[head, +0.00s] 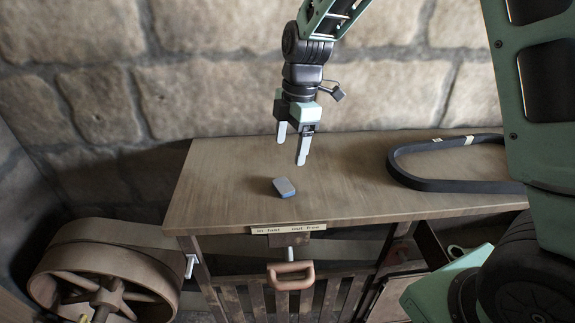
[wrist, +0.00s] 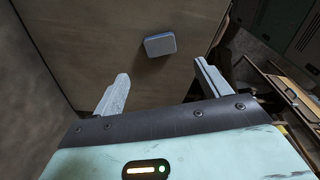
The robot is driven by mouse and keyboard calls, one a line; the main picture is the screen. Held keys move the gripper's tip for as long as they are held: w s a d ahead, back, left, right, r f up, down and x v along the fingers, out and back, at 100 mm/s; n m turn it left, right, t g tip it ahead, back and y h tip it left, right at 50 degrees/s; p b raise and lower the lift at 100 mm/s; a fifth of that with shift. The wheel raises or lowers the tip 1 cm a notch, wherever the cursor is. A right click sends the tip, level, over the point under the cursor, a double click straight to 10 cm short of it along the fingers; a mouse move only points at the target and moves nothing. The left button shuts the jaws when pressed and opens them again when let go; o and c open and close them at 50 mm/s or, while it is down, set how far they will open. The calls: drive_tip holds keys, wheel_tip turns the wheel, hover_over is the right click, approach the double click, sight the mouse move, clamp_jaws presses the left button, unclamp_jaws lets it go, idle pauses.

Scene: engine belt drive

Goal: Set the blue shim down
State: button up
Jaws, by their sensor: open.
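The blue shim (head: 284,187) is a small block with a grey top and blue sides. It lies flat on the wooden bench top (head: 220,205), left of the middle and near the front edge. My gripper (head: 290,146) hangs above the bench, above and slightly behind the shim, with its fingers apart and nothing between them. In the wrist view, the shim (wrist: 160,44) lies on the bench beyond the fingertips of my open gripper (wrist: 160,75), clear of both.
A black belt loop (head: 408,180) lies on the right of the bench. A label strip (head: 288,228) and a handle (head: 291,276) are at the bench front. A large spoked wheel (head: 105,285) stands at the lower left. The bench around the shim is clear.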

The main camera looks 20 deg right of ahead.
drive_tip(key=s+a+r+m, duration=0.2)
drive_tip(key=s+a+m, duration=0.15)
drive_tip(key=s, duration=0.35)
drive_tip(key=s+a+r+m, duration=0.2)
drive_tip(key=s+a, duration=0.2)
drive_tip(key=s, duration=0.3)
drive_tip(key=s+f+m+h, duration=0.1)
drive_tip(key=s+m, duration=0.4)
drive_tip(key=s, duration=0.8)
drive_tip(key=shift+a+f, duration=0.3)
drive_tip(key=shift+f, duration=0.05)
drive_tip(key=shift+s+m, duration=0.1)
drive_tip(key=shift+m, duration=0.15)
